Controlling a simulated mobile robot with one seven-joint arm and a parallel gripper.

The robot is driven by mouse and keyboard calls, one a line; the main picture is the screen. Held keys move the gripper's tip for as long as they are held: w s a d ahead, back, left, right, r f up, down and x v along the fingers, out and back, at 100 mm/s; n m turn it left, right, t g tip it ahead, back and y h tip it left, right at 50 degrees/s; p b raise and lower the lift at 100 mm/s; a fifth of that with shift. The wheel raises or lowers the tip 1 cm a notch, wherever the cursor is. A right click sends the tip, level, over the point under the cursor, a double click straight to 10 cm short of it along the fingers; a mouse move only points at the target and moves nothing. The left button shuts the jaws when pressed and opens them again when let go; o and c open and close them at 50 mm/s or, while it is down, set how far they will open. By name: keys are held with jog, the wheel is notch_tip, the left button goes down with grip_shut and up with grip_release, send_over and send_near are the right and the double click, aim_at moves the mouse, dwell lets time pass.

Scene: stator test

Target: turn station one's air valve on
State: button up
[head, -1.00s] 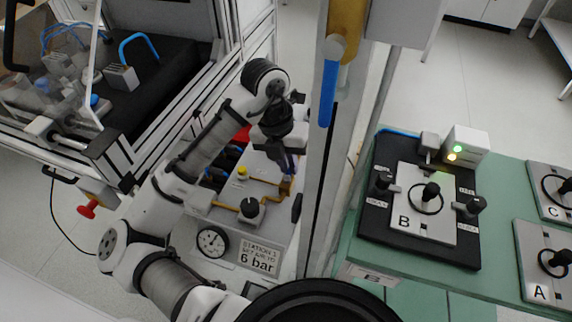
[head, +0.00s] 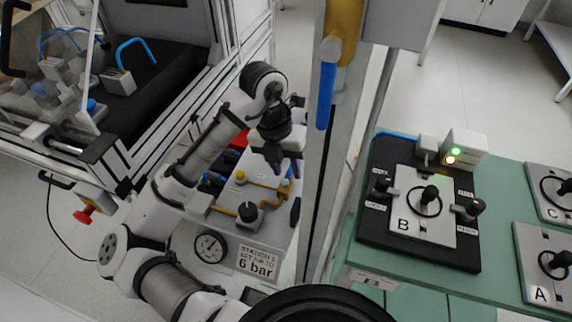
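The station one panel (head: 222,225) lies below centre, with a label reading station 1, set air to 6 bar. It carries a round gauge (head: 210,246), a black knob (head: 248,211), a yellow button-like part (head: 240,176) and brass piping (head: 268,203). A small blue part (head: 290,171) shows at the piping's upper right end, partly hidden by my gripper. My gripper (head: 285,166) hangs over this end, its dark fingers apart and seemingly empty. I cannot tell whether it touches anything. A larger blue lever (head: 326,95) hangs down along a brass pipe on the near post.
The upright post (head: 318,200) stands just right of my gripper. To the right, a green table (head: 368,250) holds fixture boards and a box with green and yellow lights (head: 464,148). A glazed machine (head: 60,90) with a red stop knob (head: 83,215) stands left.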

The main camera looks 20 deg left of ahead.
notch_tip(320, 180, up, 14)
jog(key=a, duration=0.2)
jog(key=shift+a+f+p, duration=0.2)
jog(key=shift+a+p, duration=0.1)
jog(key=shift+a, duration=0.05)
jog(key=shift+f, duration=0.1)
dwell(0.3)
